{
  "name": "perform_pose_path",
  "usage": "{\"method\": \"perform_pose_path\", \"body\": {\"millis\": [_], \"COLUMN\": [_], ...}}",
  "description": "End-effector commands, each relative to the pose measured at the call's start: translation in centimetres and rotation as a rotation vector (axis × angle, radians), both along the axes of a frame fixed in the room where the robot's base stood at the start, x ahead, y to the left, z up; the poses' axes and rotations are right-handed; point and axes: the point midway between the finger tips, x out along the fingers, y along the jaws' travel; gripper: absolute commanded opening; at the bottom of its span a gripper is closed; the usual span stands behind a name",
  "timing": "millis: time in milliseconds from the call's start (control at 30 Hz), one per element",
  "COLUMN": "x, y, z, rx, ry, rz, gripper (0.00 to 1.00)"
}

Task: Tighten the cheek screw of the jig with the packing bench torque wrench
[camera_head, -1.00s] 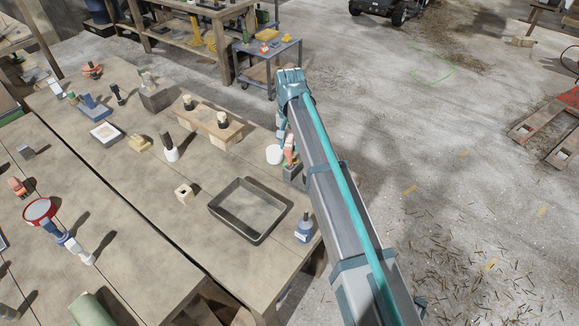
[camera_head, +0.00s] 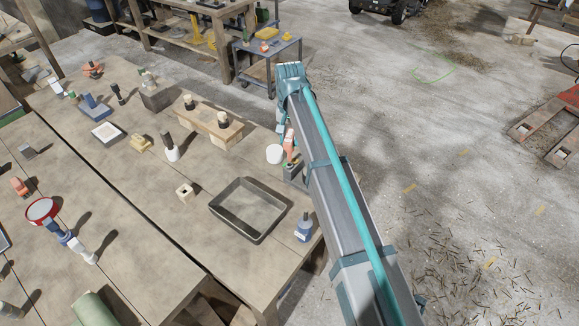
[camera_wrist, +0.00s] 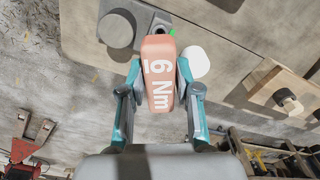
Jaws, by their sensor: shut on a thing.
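My gripper (camera_wrist: 160,100) is shut on an orange torque wrench (camera_wrist: 158,75) marked "6 Nm", with the 6 underlined. In the head view the wrench (camera_head: 290,140) hangs upright over the right end of the bench, partly hidden by my arm. Just below is a grey block (camera_head: 294,173) with a small green spot. In the wrist view the block (camera_wrist: 144,14) has a round grey boss beside the wrench's far end. I cannot tell whether the wrench touches it. This block may be the jig; no cheek screw can be made out.
A white round-topped item (camera_head: 274,154) stands just left of the wrench. A wooden board with dark-topped knobs (camera_head: 213,124), an open tray (camera_head: 247,211) and a blue bottle (camera_head: 304,229) are nearby on the bench (camera_head: 155,215). Open floor lies to the right.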

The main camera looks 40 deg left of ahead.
Motion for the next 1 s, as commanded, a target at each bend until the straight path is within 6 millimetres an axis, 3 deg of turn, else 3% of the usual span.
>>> {"method": "perform_pose_path", "body": {"millis": [267, 700, 1000], "x": [0.0, 0.0, 0.0], "y": [0.0, 0.0, 0.0], "z": [0.4, 3.9, 4.0], "rx": [0.000, 0.000, 0.000], "ry": [-0.001, 0.000, 0.000], "rz": [0.000, 0.000, 0.000], "gripper": [0.00, 0.00, 0.00]}}
